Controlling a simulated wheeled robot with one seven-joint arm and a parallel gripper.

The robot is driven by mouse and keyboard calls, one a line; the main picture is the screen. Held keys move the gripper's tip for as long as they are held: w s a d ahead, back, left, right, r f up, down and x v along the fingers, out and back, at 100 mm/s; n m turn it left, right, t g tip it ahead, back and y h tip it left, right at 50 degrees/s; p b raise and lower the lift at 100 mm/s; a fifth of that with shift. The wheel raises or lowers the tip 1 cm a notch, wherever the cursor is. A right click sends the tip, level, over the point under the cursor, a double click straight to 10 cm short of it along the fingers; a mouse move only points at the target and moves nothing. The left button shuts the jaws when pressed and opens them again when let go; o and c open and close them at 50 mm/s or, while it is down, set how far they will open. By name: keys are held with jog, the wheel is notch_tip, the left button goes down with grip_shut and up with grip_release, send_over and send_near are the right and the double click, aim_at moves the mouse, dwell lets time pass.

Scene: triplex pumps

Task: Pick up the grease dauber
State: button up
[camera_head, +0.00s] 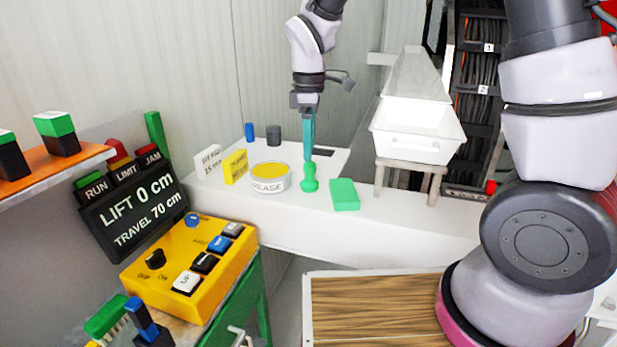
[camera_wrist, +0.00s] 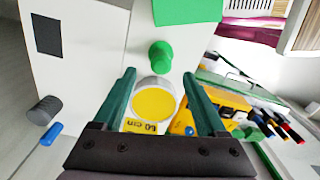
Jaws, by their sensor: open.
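The green dauber (camera_head: 309,179) stands upright on the white bench top, just right of the grease tin (camera_head: 270,186). In the wrist view the dauber (camera_wrist: 160,54) shows its round top past the fingertips, roughly in line with the gap between them. The tin (camera_wrist: 153,103) with yellow grease lies between the fingers in that view. My gripper (camera_head: 308,153) points down with teal fingers, above and just behind the dauber in the head view.
A green block (camera_head: 344,195) lies right of the dauber. A yellow card (camera_head: 236,167) and a white card (camera_head: 208,161) stand left of the tin. Blue and grey cylinders (camera_head: 273,135) stand behind. A white trough (camera_head: 415,145) is at right; a yellow control box (camera_head: 188,262) is front left.

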aim_at(310, 170)
jog(key=shift+s+f, duration=0.1)
jog(key=shift+f, duration=3.45)
grip_shut()
